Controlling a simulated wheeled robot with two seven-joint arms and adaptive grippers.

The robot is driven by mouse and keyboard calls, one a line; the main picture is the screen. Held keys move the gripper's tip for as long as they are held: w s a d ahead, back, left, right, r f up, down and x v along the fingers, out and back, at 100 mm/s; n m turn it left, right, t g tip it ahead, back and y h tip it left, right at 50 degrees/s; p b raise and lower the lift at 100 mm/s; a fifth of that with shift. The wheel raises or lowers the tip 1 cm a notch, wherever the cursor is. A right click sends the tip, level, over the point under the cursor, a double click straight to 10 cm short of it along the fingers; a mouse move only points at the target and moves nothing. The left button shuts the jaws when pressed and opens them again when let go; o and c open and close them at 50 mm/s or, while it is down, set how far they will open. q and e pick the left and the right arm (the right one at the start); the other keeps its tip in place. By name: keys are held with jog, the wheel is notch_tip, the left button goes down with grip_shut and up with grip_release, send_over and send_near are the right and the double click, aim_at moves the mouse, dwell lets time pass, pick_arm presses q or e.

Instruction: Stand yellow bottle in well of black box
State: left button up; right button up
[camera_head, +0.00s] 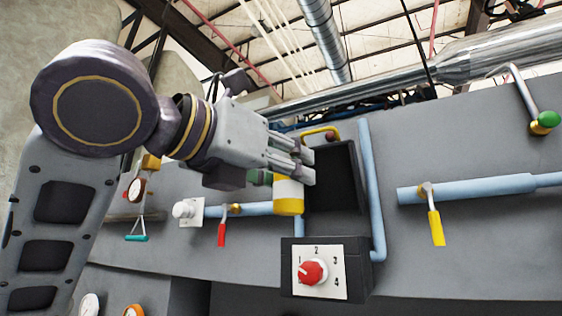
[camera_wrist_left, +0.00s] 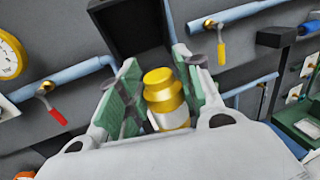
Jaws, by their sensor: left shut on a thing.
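The yellow bottle (camera_head: 288,205) has a white band and is held roughly upright in the head view. My left gripper (camera_head: 307,165) is shut on it, and the bottle also shows between the green finger pads in the left wrist view (camera_wrist_left: 165,98). The black box (camera_head: 338,178) has a dark, open well and is fixed to the grey panel. The bottle overlaps the box's left edge in the head view. In the left wrist view the box (camera_wrist_left: 130,28) lies beyond the fingertips, and the bottle looks outside it. My right gripper is not in view.
A red dial (camera_head: 312,272) on a dark housing sits below the box. A blue pipe (camera_head: 370,190) runs down its right side, and a yellow bent handle (camera_head: 320,131) is above it. A red-handled valve (camera_head: 222,233) is left, a yellow-handled valve (camera_head: 435,226) right.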

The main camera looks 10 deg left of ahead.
pick_arm(q)
jog(key=shift+w+d+f, duration=0.1)
jog(key=shift+w+d, duration=0.05)
jog(key=shift+w, duration=0.35)
jog(key=shift+w+d+f, duration=0.1)
jog(key=shift+w+d, duration=0.05)
jog(key=shift+w, duration=0.35)
jog(key=shift+w+a+f+x, duration=0.2)
jog(key=shift+a+x, duration=0.15)
jog(key=shift+x, duration=1.4)
jog(key=shift+w+a+f+x, duration=0.1)
jog(key=shift+w+a+x, duration=0.2)
jog(key=shift+x, duration=1.5)
jog(key=shift+w+a+f+x, duration=0.15)
jog(key=shift+a+x, duration=0.2)
jog(key=shift+x, duration=1.4)
jog(key=shift+w+d+f+b, duration=0.2)
jog(key=shift+w+f+b, duration=0.05)
jog(key=shift+w+f, duration=0.4)
jog(key=shift+w+d+f+b, duration=0.2)
jog(key=shift+w+f+b, duration=0.1)
jog(key=shift+w+f, duration=0.35)
jog(key=shift+w+d+f+b, duration=0.25)
jog(key=shift+w+f, duration=0.35)
jog(key=shift+w, duration=0.05)
